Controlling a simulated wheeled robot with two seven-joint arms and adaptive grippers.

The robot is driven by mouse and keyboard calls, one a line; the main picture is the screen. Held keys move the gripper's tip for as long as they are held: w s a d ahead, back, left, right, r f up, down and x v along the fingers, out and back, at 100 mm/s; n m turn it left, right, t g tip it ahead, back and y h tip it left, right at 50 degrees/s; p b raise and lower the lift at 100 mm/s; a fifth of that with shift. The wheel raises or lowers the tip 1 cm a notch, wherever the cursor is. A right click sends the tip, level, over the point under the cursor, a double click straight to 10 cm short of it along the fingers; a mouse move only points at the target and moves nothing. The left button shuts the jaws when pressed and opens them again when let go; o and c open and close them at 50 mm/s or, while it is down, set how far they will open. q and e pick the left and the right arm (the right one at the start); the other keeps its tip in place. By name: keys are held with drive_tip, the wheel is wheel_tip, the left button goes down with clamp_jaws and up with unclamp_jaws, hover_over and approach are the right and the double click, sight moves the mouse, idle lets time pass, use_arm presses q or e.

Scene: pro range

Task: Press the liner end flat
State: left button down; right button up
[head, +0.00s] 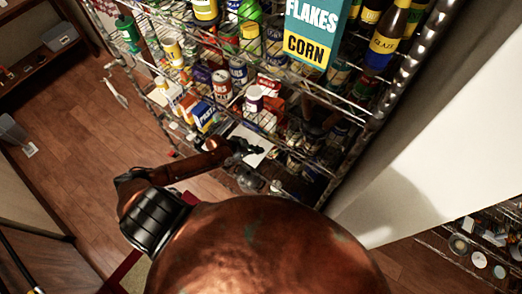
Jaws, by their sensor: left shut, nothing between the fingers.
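A white flat sheet, which looks like the liner (256,138), lies on a lower level of the wire shelf rack. My left arm reaches in from the left, and its dark left gripper (250,147) is over the sheet with its fingers shut and empty. The gripper hides part of the sheet. I cannot tell whether the fingertips touch it or whether its end is raised. My right gripper is not in view.
The wire rack (300,95) holds several cans, jars and boxes close around the sheet. A blue pasta box (204,115) stands to its left and a white-capped jar (254,100) behind it. A corn flakes box (312,30) is higher up. Wooden floor (75,130) is open at left.

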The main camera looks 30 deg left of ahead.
use_arm(q)
drive_tip(key=shift+r+p, duration=2.75)
drive_tip(key=shift+r, duration=0.55)
